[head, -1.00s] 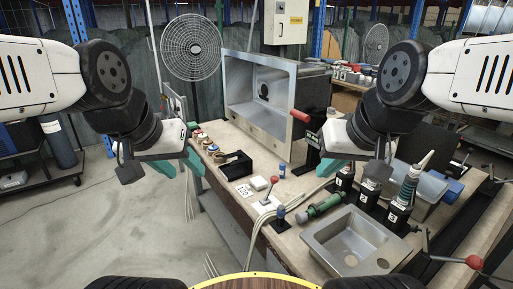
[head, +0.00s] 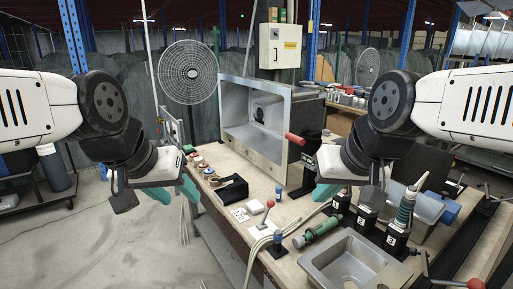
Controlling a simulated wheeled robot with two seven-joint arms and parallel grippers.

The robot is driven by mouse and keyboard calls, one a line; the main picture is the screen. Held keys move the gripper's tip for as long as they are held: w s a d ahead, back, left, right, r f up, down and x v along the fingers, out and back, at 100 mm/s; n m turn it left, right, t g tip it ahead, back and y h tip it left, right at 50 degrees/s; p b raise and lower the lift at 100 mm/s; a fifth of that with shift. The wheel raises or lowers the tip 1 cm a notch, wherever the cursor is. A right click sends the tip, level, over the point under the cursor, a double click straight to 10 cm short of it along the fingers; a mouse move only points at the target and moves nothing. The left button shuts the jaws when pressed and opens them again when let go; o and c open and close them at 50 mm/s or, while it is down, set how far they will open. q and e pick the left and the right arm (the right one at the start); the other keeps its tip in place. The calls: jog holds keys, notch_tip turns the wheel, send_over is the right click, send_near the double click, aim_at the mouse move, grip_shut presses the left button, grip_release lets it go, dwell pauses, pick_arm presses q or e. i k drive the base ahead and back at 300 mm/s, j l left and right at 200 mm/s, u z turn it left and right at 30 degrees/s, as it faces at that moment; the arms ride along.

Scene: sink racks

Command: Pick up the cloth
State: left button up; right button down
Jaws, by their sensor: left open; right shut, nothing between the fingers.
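I cannot make out a cloth in the head view. My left gripper (head: 187,191) has teal fingers and hangs in front of the workbench's left edge, open and empty. My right gripper (head: 323,191) has teal fingers, shut with nothing visible in them.
The workbench (head: 222,205) carries a large metal sink box (head: 240,146), a black tray (head: 232,190), a green cylinder tool (head: 321,229), numbered black holders (head: 395,238) and a small steel sink (head: 318,262). A fan (head: 192,72) stands behind. Floor at left is clear.

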aim_at(254, 206)
jog(key=i+j, duration=0.25)
jog(key=i+j+z, duration=0.15)
jog(key=j, duration=0.3)
jog(key=i+j, duration=0.35)
jog(key=j+z, duration=0.05)
